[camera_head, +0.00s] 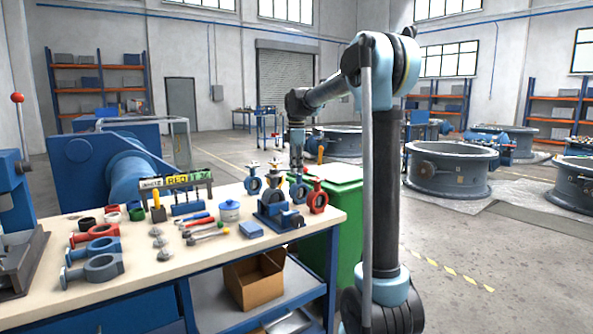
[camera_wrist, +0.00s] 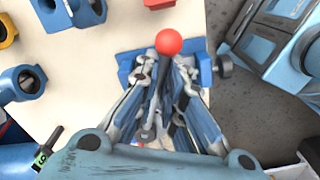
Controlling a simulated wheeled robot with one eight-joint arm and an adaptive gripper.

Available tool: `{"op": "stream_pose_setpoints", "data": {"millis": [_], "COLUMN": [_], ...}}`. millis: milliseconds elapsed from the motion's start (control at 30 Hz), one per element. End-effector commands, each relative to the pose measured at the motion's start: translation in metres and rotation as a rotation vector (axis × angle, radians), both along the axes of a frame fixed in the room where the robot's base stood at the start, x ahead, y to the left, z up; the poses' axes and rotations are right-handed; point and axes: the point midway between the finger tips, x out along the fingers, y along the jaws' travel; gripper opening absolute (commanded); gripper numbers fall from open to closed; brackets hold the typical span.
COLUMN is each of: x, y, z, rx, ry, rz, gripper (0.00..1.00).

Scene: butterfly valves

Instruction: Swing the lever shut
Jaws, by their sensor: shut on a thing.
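In the wrist view, a lever with a dark stem and a red ball knob (camera_wrist: 169,42) stands between the two fingers of my gripper (camera_wrist: 166,75). The fingers are closed in on the stem, with the knob showing just beyond their tips. Behind the fingers is a blue fixture (camera_wrist: 128,65) on the bench, mostly covered by the gripper. In the head view, my gripper (camera_head: 297,174) reaches down over the blue fixture (camera_head: 272,222) near the bench's right end. The lever is too small and hidden to make out there, and the valve's disc angle cannot be told.
A green bin (camera_head: 340,225) stands close behind the bench's right end.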

Motion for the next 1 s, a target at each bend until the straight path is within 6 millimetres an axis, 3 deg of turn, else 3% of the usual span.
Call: {"op": "stream_pose_setpoints", "data": {"millis": [1000], "x": [0.032], "y": [0.011], "z": [0.000], "rx": [0.000], "ry": [0.001], "rz": [0.376], "gripper": [0.00]}}
